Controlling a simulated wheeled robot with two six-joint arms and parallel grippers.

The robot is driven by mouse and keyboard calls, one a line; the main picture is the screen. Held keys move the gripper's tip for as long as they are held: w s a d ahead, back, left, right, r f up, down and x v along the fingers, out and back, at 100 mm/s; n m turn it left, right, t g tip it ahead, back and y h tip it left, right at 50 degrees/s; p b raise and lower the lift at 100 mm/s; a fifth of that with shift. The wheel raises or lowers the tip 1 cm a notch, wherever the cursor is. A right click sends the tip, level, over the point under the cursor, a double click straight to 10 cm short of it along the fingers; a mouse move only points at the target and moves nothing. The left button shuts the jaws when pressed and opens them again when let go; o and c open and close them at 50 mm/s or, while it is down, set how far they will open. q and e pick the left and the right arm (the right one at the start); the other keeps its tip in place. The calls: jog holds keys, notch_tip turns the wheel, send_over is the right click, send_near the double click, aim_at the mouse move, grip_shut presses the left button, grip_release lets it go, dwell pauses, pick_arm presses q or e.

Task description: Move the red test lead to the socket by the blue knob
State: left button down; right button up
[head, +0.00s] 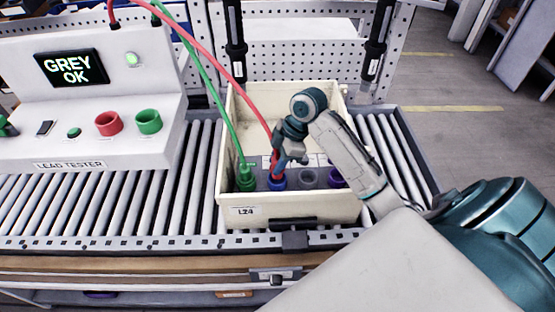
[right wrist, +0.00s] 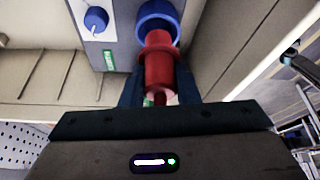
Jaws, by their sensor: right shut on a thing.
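My right gripper (head: 283,158) is shut on the red plug (right wrist: 160,72) at the end of the red test lead (head: 232,70). The plug is lined up with the blue-ringed socket (head: 277,183) in the crate. In the right wrist view, its front end reaches into the blue ring (right wrist: 158,12); I cannot tell how deep it sits. A blue knob (right wrist: 96,19) is on the light panel beside that ring. The green lead (head: 222,112) runs to the green socket (head: 246,180). My left gripper is not in view.
The cream crate (head: 290,208), marked L24, stands on a roller conveyor (head: 110,215). A grey socket (head: 308,179) and a purple one (head: 336,177) are to the right. The lead tester (head: 90,138) stands left, reading "GREY OK". Two dark hanging tools (head: 235,28) are behind.

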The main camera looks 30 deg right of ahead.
jog(key=shift+f+b, duration=0.7)
jog(key=shift+f, duration=1.15)
jog(key=o, duration=1.2)
jog(key=shift+c, duration=0.2)
jog(key=shift+r, duration=0.1)
jog(key=b+v, duration=0.1)
jog(key=v, duration=0.9)
jog(key=shift+d+r+b, duration=0.15)
jog(key=shift+r+b, duration=0.15)
jog(key=shift+b, duration=0.05)
